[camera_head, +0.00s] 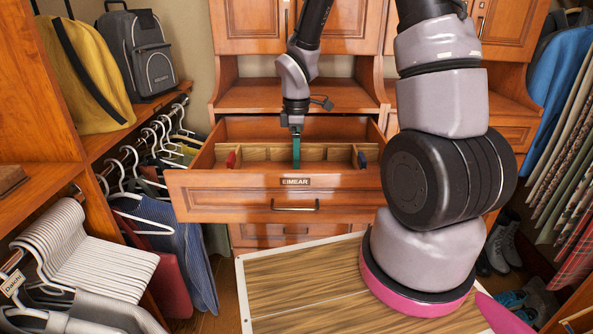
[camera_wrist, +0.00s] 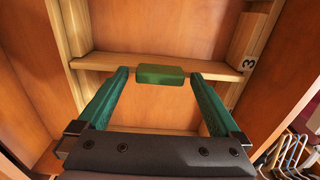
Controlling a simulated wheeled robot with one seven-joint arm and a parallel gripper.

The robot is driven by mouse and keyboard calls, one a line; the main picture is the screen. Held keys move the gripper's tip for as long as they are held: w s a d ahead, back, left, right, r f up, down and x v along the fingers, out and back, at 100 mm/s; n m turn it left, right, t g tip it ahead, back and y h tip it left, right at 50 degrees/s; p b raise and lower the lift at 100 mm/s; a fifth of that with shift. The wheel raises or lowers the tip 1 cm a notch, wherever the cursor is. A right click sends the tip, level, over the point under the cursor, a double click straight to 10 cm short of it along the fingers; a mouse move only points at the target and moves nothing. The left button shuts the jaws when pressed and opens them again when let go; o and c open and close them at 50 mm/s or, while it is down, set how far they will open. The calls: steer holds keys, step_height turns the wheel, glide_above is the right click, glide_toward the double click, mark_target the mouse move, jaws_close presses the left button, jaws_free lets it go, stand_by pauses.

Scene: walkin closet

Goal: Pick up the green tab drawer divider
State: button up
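The green tab (camera_wrist: 161,74) sits on the edge of a wooden drawer divider (camera_wrist: 105,60) in the wrist view. My gripper (camera_wrist: 159,76) is open, with one green finger on each side of the tab and small gaps showing. Nothing is held. In the head view my gripper (camera_head: 296,150) points down into the open drawer (camera_head: 230,198), over its middle. The green tab cannot be told apart from my green fingers there. I cannot tell how far the fingertips are from the divider in depth.
A red tab (camera_head: 231,159) is at the drawer's left and a blue tab (camera_head: 362,160) at its right. The drawer front carries an "EIMEAR" label (camera_head: 295,182). Hangers (camera_head: 150,135) are to the left; a wood-topped surface (camera_head: 300,290) is in front.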

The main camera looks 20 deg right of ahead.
jaws_close()
